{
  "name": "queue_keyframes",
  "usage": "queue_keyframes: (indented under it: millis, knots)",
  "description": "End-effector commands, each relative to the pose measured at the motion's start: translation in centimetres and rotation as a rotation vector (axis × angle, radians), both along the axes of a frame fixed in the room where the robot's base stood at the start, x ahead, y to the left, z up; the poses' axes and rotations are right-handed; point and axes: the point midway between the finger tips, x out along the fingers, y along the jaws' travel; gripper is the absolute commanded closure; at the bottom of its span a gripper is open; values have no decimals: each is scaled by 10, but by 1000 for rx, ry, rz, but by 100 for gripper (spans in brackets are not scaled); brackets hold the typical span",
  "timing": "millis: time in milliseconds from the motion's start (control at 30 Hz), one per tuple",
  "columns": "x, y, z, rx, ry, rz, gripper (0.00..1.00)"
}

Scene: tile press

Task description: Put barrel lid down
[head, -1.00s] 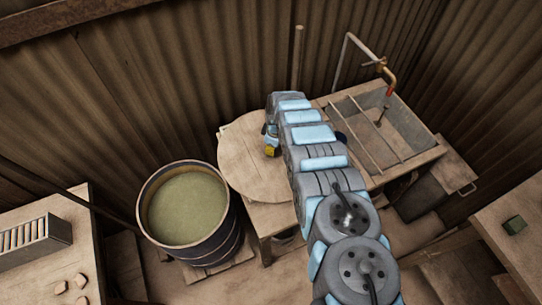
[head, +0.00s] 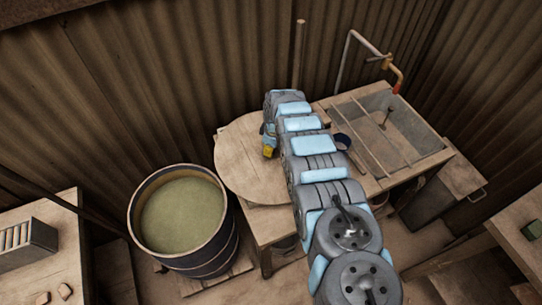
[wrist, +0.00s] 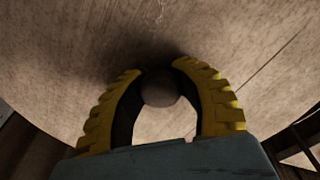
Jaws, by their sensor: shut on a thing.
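The barrel lid (head: 240,165) is a round wooden disc. In the head view it lies flat over the left part of the wooden bench, beside the sink; I cannot tell whether it touches the bench top. My gripper (head: 269,145) is at the lid's upper right part, mostly hidden by my arm. In the wrist view, the yellow-padded fingers of my gripper (wrist: 160,84) are closed around a round knob (wrist: 160,91) on the lid (wrist: 60,60). The barrel (head: 215,255) stands open at the left of the bench, filled with greenish content.
The bench (head: 270,225) holds a sink (head: 400,125) with rails and a bent tap pipe (head: 352,50). A small dark blue cup (head: 342,141) sits beside my arm. A table (head: 45,275) with a slotted box (head: 28,245) is at the left. Corrugated walls stand close behind.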

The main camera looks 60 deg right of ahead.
Motion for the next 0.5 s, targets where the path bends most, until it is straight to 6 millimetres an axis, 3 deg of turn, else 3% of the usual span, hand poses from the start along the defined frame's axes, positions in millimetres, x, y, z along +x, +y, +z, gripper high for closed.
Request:
queue_keyframes:
  millis: [33, 167, 467, 500]
  knots:
    - [0, 0, -12, 0, 0, -1, 100]
    - [-1, 0, -24, 1, 0, -1, 100]
    - [0, 0, -24, 1, 0, 0, 100]
    - [-1, 0, -24, 1, 1, 0, 70]
